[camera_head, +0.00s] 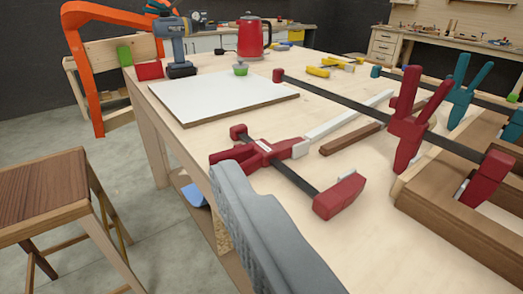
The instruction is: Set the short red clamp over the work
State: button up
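The short red clamp (257,153) lies on the workbench near its left edge. Its dark bar runs down and right to a red end block (339,196). The work looks like the brown wooden frame (455,214) at the right. A longer red clamp (408,128) spans the bench and reaches over this frame, and a teal clamp (464,88) stands behind it. My gripper (262,228) shows as one grey part at the bottom centre, just in front of the short clamp. Its other finger is not visible, and contact with the clamp cannot be told.
A white board (222,94) lies on the bench (300,240), with a drill (178,45) and red kettle (250,35) beyond. A white strip (345,117) and brown strip (350,138) lie beside the short clamp.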

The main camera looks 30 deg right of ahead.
jog(key=shift+c, duration=0.9)
jog(key=w+d+f+n+g+h, duration=0.25)
jog(key=w+f+n+g, duration=0.4)
jog(key=w, duration=0.35)
jog(key=w+d+f+n+g+h, duration=0.1)
jog(key=w+f+n+g+h, duration=0.3)
jog(key=w+n, duration=0.55)
jog(key=n+g+h, duration=0.4)
jog(key=g, duration=0.1)
send_near(261, 154)
jog(key=f, duration=0.2)
jog(key=w+f, duration=0.1)
jog(key=f, duration=0.1)
jog(key=w+d+f, duration=0.1)
jog(key=f, duration=0.1)
